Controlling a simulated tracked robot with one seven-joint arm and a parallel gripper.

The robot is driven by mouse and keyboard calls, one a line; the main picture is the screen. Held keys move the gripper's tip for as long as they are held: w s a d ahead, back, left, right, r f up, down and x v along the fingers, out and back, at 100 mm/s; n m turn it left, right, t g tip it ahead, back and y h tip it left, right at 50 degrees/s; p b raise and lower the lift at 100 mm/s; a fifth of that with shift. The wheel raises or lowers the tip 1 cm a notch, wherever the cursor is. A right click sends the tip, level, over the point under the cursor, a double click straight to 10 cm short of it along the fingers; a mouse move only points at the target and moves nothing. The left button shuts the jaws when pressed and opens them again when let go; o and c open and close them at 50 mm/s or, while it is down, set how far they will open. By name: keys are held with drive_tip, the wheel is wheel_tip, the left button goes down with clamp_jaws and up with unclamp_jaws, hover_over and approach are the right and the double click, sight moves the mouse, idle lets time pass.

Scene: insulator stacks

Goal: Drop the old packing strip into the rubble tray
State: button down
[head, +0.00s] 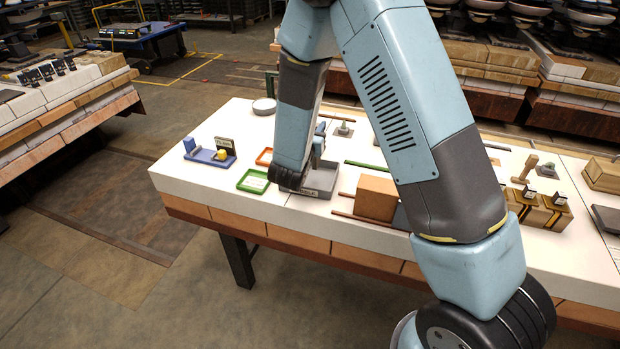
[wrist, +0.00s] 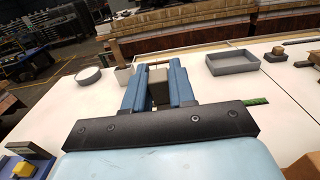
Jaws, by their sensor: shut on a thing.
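My gripper (wrist: 158,78) is shut on a short grey-beige piece, which I take to be the old packing strip (wrist: 158,94). The piece sits between the two blue fingers in the wrist view. In the head view my gripper (head: 319,140) is mostly behind my forearm, and I cannot make out the strip there. The grey rubble tray (head: 322,190), with a label on its front, stands on the white bench top just below and beside my wrist. My gripper appears over or just behind this tray; its exact height is unclear. My arm hides the tray's left part.
A green tray (head: 253,181) and an orange tray (head: 264,156) lie left of the rubble tray. A blue stand (head: 210,156) is further left. A brown block (head: 375,198) and thin rods lie right. A round dish (wrist: 88,76) and another grey tray (wrist: 232,62) are further back.

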drive_tip(key=shift+f, duration=1.65)
drive_tip(key=c, duration=0.9)
unclamp_jaws()
drive_tip(key=shift+o, duration=0.2)
drive_tip(key=v, duration=1.3)
drive_tip(key=shift+s, duration=0.35)
drive_tip(key=shift+a, duration=0.1)
